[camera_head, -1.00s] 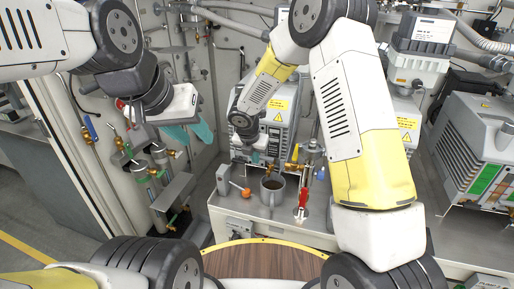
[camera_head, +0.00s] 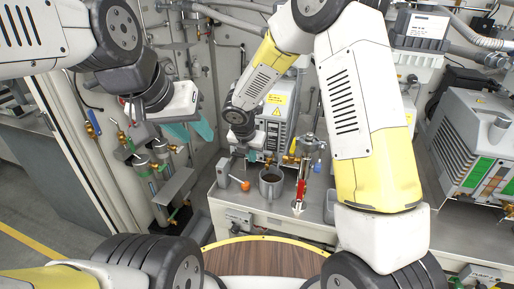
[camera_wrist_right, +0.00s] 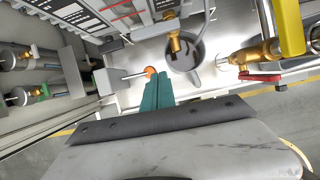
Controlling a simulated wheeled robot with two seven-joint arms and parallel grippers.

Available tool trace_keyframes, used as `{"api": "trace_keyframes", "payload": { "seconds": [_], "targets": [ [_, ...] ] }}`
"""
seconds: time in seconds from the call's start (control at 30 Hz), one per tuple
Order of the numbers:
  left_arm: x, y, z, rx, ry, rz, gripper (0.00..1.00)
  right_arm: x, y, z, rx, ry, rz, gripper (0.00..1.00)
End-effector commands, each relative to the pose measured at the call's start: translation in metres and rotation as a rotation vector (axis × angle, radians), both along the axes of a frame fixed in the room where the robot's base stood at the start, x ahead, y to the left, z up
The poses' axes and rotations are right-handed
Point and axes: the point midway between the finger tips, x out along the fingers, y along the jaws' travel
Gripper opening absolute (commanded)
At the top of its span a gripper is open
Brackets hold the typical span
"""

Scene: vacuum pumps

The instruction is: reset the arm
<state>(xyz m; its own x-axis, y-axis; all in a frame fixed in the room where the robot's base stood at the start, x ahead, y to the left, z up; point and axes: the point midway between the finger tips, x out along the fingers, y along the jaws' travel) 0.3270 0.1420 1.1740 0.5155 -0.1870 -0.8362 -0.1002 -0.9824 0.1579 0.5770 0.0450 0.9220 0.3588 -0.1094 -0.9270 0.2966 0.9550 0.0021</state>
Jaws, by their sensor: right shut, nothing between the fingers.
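My left gripper (camera_head: 190,132) hangs at the upper left in the head view, with its two teal fingers spread apart and nothing between them. My right arm reaches down in the middle, and its gripper (camera_head: 253,155) is small and partly hidden, in front of the grey pump and above the bench near the mug. In the right wrist view its teal fingers (camera_wrist_right: 157,91) are together and empty. Their tips point toward the orange-ended lever (camera_wrist_right: 150,71), with the mug (camera_wrist_right: 186,62) just to the right. I cannot tell whether the fingers touch anything.
The grey mug (camera_head: 271,181) with dark liquid stands on the metal bench, between the orange-ended lever (camera_head: 245,185) and a red-handled valve (camera_head: 300,188). A pump (camera_head: 277,113) stands behind. Pipes and valves line the left wall. A round wooden top (camera_head: 262,259) is nearest and clear.

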Motion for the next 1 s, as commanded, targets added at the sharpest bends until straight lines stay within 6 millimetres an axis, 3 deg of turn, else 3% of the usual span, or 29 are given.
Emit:
{"api": "trace_keyframes", "payload": {
  "seconds": [0.2, 0.47, 0.57, 0.67, 0.77, 1.0],
  "targets": [
    [0.0, 0.0, 0.0, 0.0, 0.001, 0.0, 0.36, -0.016, 0.004, 0.041, 0.001, 0.0, -0.001, 0.0],
    [0.0, 0.0, -0.001, 0.0, 0.002, 0.0, 0.36, -0.027, 0.006, 0.068, 0.002, 0.002, -0.005, 0.0],
    [0.0, 0.0, -0.001, 0.0, 0.002, 0.0, 0.36, -0.03, -0.003, 0.08, 0.024, -0.009, -0.069, 0.0],
    [0.0, 0.0, -0.001, 0.0, 0.002, 0.0, 0.36, -0.037, -0.028, 0.105, 0.091, -0.033, -0.248, 0.0],
    [0.0, 0.0, -0.001, 0.0, 0.002, 0.0, 0.36, -0.054, -0.063, 0.138, 0.207, -0.067, -0.531, 0.0],
    [0.0, 0.0, -0.001, 0.0, 0.002, 0.0, 0.36, -0.12, -0.139, 0.202, 0.565, -0.126, -1.292, 0.0]
  ]
}}
